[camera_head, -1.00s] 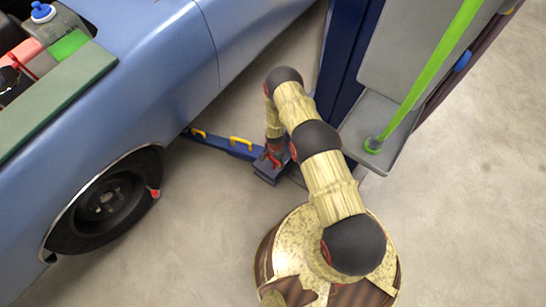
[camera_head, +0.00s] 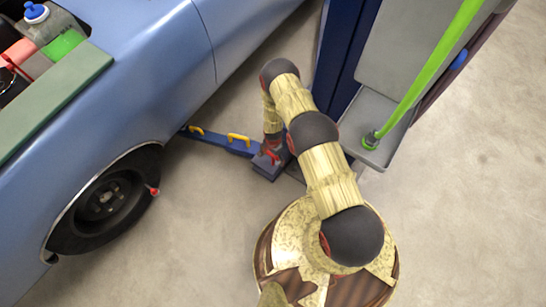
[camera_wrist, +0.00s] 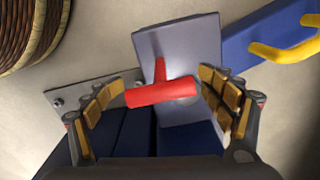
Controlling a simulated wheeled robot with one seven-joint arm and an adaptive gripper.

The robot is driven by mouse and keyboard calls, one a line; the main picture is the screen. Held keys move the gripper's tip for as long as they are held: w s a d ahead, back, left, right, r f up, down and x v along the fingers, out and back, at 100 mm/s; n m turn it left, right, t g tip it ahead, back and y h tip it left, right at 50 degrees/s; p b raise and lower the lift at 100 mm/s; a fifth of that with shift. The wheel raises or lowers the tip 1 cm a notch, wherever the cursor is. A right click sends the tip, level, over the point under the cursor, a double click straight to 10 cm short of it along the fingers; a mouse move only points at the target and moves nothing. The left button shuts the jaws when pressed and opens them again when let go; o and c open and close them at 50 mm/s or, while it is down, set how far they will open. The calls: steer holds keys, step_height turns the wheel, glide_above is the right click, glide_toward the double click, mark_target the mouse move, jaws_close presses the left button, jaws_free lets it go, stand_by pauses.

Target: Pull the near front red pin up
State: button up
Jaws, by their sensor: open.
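The red pin (camera_wrist: 162,92) has a T-shaped handle and stands on a grey-blue block at the lift arm's base. In the wrist view it lies between the two padded fingers of my gripper (camera_wrist: 163,100), which is open. A gap shows between each finger and the handle. My gripper there is mostly hidden by my own arm, low near the block (camera_head: 264,171).
A blue lift arm (camera_head: 222,141) with yellow handles (camera_wrist: 285,50) runs from the block under the blue car (camera_head: 150,60). A dark blue post (camera_head: 345,60) and a grey cabinet with a green pole (camera_head: 425,75) stand close on the right. Open floor lies in front.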

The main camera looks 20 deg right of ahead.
step_height(320, 180, up, 12)
steer(key=shift+f, duration=0.1)
stand_by(0.6)
stand_by(0.4)
